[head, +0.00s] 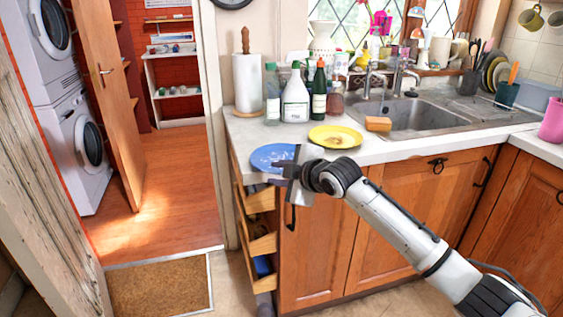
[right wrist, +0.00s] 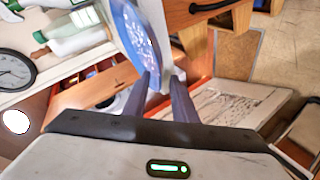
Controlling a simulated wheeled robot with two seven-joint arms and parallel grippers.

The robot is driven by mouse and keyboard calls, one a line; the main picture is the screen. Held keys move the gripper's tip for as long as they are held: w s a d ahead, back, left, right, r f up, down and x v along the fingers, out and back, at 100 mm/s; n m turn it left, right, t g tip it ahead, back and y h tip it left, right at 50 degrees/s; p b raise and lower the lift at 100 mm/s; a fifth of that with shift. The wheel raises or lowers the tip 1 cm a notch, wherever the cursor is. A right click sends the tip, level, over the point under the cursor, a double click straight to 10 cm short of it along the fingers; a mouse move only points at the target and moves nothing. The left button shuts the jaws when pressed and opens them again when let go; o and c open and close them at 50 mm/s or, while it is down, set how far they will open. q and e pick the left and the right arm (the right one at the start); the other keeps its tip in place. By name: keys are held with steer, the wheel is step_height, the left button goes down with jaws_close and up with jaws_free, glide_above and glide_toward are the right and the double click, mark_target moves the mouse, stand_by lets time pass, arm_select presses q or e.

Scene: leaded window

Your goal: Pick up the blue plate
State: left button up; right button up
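The blue plate (head: 272,157) lies at the front left edge of the counter, in front of the bottles. My right gripper (head: 291,172) is at the counter's front edge, at the plate's near right side, and covers part of its rim. In the right wrist view the plate (right wrist: 136,42) appears edge-on, with its rim reaching toward the space between the two fingers (right wrist: 162,80). The fingers stand apart with a gap between them. Whether either finger touches the plate is not clear. My left gripper is not in view.
A yellow plate (head: 336,137) lies right of the blue one, with a sponge (head: 378,124) beyond it. Several bottles (head: 296,100) and a paper towel roll (head: 247,82) stand behind. The sink (head: 420,114) is to the right. Open drawers (head: 262,244) jut out below the counter's left end.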

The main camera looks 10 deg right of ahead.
jaws_close()
steer(key=shift+r, duration=0.2)
